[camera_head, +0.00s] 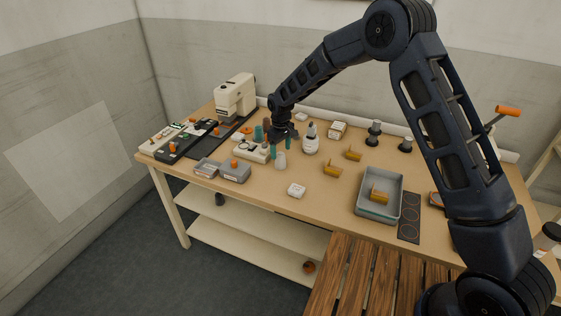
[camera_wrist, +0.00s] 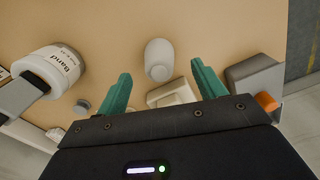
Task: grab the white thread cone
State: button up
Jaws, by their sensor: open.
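The white thread cone (camera_head: 280,160) stands upright on the wooden table, just below my gripper in the head view. In the wrist view the cone (camera_wrist: 158,58) shows from above, rounded and pale, in line with the gap between the fingers. My gripper (camera_head: 280,148) is open, with teal fingertips pointing down. In the wrist view the gripper (camera_wrist: 160,72) has a finger to each side, and nothing is held. The cone looks close to the fingertips; I cannot tell whether it is between them.
A white labelled container (camera_head: 310,143) stands close right of the cone. Grey bins with orange parts (camera_head: 234,173) are at its lower left. A cream sewing machine (camera_head: 236,97) is behind. A small white block (camera_head: 297,190) and grey tray (camera_head: 361,207) are in front, with bare table between.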

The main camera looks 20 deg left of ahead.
aim_at(281, 152)
notch_tip(281, 152, down, 5)
jog(key=shift+w+a+r, duration=0.1)
jog(key=shift+w, duration=0.05)
jog(key=shift+c, duration=0.2)
jog(key=c, duration=1.1)
